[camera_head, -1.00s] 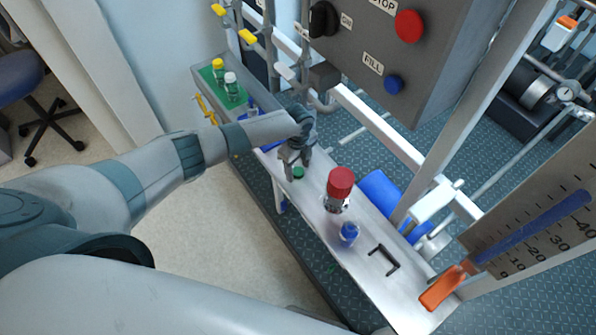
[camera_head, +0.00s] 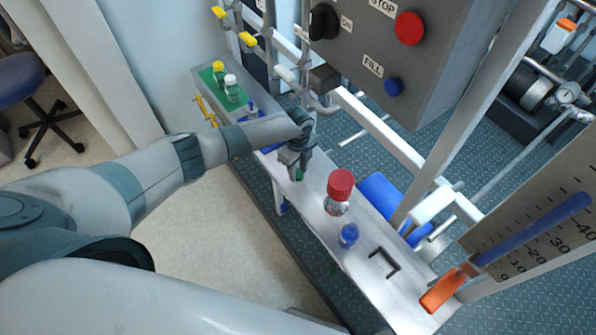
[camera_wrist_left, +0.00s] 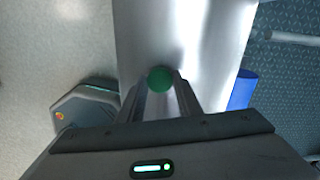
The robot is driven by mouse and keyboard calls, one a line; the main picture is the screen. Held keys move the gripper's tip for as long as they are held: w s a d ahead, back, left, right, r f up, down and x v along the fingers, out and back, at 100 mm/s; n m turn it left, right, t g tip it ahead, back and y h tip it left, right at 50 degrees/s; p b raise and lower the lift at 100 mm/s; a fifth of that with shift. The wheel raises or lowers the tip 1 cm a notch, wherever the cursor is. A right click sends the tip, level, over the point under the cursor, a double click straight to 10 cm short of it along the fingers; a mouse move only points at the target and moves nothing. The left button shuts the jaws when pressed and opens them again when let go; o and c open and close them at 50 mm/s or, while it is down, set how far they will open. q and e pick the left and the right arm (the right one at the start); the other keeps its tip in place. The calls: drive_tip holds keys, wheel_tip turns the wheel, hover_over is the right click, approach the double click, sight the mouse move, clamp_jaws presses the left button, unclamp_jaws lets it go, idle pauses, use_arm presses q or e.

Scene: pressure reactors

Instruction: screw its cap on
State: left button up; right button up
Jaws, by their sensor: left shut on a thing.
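A small round green cap (camera_wrist_left: 160,79) sits between the two fingertips of my left gripper (camera_wrist_left: 161,88) in the left wrist view. In the head view my left gripper (camera_head: 297,169) points down at the metal shelf (camera_head: 318,213), shut on the green cap (camera_head: 299,177), which is mostly hidden by the fingers. I cannot tell whether the cap lies on the shelf or sits on something. A clear bottle with a red cap (camera_head: 340,185) and a smaller blue-capped bottle (camera_head: 348,235) stand to the right of my gripper. My right gripper is not in view.
A yellow-capped bottle (camera_head: 218,70) and a white-capped bottle (camera_head: 232,88) stand by a green mat (camera_head: 208,76) at the shelf's far end. A black bracket (camera_head: 384,262) is on the near shelf. A grey control box (camera_head: 385,60) and a rail (camera_head: 375,134) border the shelf.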

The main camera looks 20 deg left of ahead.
sight(298, 173)
use_arm(q)
drive_tip(key=shift+r, duration=0.15)
